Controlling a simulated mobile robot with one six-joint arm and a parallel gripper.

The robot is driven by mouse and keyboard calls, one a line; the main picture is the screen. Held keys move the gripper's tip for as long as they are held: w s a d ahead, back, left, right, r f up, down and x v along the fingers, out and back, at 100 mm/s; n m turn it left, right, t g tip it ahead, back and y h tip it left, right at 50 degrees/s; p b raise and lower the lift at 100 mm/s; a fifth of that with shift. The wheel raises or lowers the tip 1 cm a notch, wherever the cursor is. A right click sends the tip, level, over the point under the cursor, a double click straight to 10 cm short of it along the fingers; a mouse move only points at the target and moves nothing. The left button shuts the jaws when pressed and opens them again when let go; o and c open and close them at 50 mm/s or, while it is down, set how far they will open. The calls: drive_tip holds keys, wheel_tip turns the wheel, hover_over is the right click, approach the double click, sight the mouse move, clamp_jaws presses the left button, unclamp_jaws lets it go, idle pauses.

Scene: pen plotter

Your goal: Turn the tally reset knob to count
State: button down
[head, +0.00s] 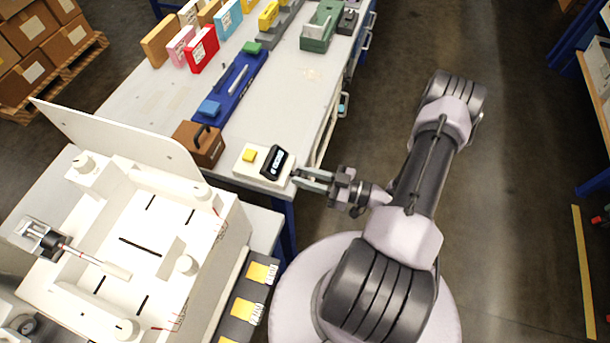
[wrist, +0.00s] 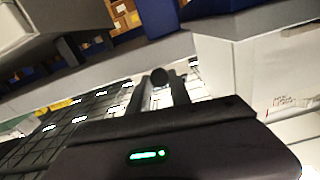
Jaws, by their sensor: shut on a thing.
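The tally counter (head: 248,173) is a small pale box with a yellow button and a black display, at the front corner of the grey bench in the head view. My gripper (head: 298,179) is at its right side, fingers pointing left at it. In the wrist view my gripper (wrist: 157,88) has its two dark fingers close together around a small round black knob (wrist: 160,76), shut on it. The knob is hidden in the head view, and its pointer setting cannot be read.
The white pen plotter (head: 150,215) with its raised lid stands at the left. A brown box with a handle (head: 198,146) and a blue tray (head: 233,92) sit behind the counter on the bench (head: 300,110). Open floor (head: 510,180) lies to the right.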

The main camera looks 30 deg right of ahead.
drive_tip(key=n, duration=0.2)
drive_tip(key=shift+n, duration=0.4)
drive_tip(key=c, duration=1.2)
unclamp_jaws()
drive_tip(key=p+v, duration=0.2)
drive_tip(key=v, duration=1.5)
drive_tip(key=shift+s+d+p, duration=0.15)
drive_tip(key=shift+s+p, duration=0.05)
drive_tip(key=shift+p, duration=0.2)
